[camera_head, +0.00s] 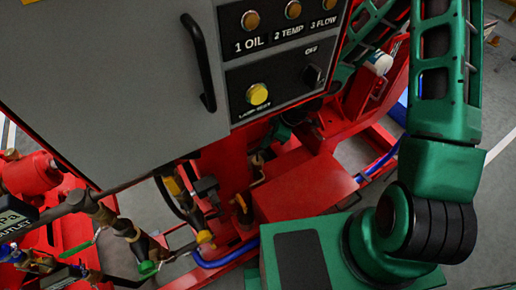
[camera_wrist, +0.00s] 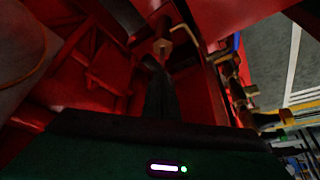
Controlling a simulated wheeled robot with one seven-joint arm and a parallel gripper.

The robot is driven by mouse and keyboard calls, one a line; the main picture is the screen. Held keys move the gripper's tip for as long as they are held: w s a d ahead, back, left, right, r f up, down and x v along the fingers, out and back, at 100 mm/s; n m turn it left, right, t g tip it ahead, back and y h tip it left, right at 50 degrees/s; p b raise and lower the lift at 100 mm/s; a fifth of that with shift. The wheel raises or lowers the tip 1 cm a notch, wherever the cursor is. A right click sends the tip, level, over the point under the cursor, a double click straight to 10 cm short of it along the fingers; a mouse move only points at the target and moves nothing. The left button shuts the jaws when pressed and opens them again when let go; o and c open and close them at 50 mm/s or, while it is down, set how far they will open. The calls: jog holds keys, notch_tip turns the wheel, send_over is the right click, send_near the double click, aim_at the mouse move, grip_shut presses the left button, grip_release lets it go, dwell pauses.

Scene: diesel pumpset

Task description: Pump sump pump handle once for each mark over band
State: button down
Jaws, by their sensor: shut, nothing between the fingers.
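My gripper's dark fingers (camera_wrist: 156,68) are shut and empty in the middle of the wrist view. Just beyond their tips is a short rod with a tan end (camera_wrist: 162,47); it may be the sump pump handle, but I cannot be sure. I cannot tell whether the fingers touch it. In the head view my gripper (camera_head: 282,131) shows only partly, low behind the panel's lower edge. A small pale fitting (camera_head: 258,158) stands just below it.
A grey cabinet (camera_head: 110,90) with a black handle (camera_head: 199,62) and a lamp panel (camera_head: 283,60) fills the upper left. Red frame members (camera_head: 305,188) surround the gripper closely. Pipes and valves (camera_head: 120,225) crowd the lower left. Grey floor (camera_head: 495,180) is open at right.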

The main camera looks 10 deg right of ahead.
jog(key=shift+x, duration=1.3)
jog(key=shift+f, duration=2.25)
jog(key=d, duration=0.2)
jog(key=s+d+r, duration=0.1)
jog(key=shift+r, duration=0.1)
jog(key=v, duration=1)
jog(key=shift+r, duration=0.3)
jog(key=shift+s+d, duration=0.1)
jog(key=shift+d, duration=0.05)
